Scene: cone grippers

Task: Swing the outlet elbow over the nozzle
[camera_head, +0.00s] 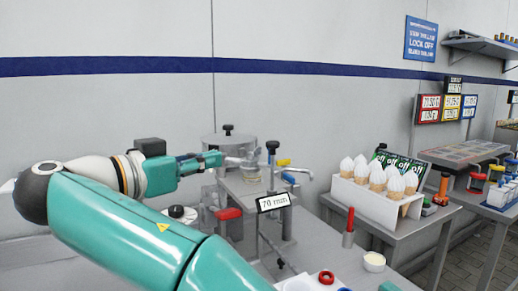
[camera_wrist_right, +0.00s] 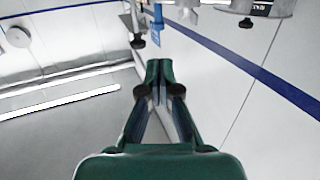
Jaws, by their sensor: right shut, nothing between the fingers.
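My right gripper (camera_head: 216,158) is shut and empty, with its fingertips pointing right toward a dispensing stand. In the right wrist view the same gripper (camera_wrist_right: 159,68) shows its two green fingers together, with nothing between them. A metal pipe (camera_head: 294,170) with a bent end, which looks like the outlet elbow, sits to the right of a black-knobbed post (camera_head: 272,148). A pale, clear fitting (camera_head: 246,161) lies just beyond the fingertips; I cannot tell whether they touch. I cannot clearly make out the nozzle. My left gripper is not in view.
A "70 mm" sign (camera_head: 273,202) hangs below the pipe. A white rack (camera_head: 365,198) of several ice-cream cones stands at right. A red-capped tube (camera_head: 349,228) and white cup (camera_head: 374,261) stand in front.

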